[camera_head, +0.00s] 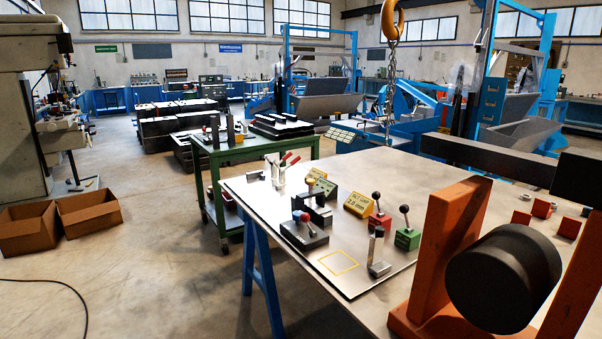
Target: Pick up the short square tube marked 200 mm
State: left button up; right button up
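I cannot make out a tube marked 200 mm. Two dark upright pieces (230,130) stand on the green cart (262,147), too small to tell whether they are square tubes. On the large table (440,195), a short metallic upright piece (376,247) stands on a small foot, to the right of a yellow outlined square (338,262). I cannot tell whether it is a tube, and I see no marking on it. Neither of my grippers is in view.
An orange stand (455,230) and a large black cylinder (503,279) fill the right foreground. Cardboard boxes (88,213) lie on the floor.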

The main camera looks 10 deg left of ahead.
aim_at(291, 118)
jog(key=i+j, duration=0.1)
jog(key=j, duration=0.25)
jog(key=i+j+z, duration=0.1)
jog(key=j, duration=0.25)
jog(key=i+j, duration=0.15)
jog(key=j, duration=0.25)
jog(key=i+j+u, duration=0.4)
jog(key=i, duration=0.15)
jog(key=i+j+u, duration=0.25)
jog(key=i+u, duration=0.15)
jog(key=i, duration=0.15)
jog(key=i+u, duration=0.4)
jog(key=i, duration=0.2)
jog(key=i+l+u, duration=0.15)
jog(key=i, duration=1.55)
jog(key=i+z, duration=0.15)
jog(key=i, duration=0.3)
jog(key=i+j+z, duration=0.15)
jog(key=i, duration=0.3)
jog(key=i+j+z, duration=0.1)
jog(key=i, duration=0.35)
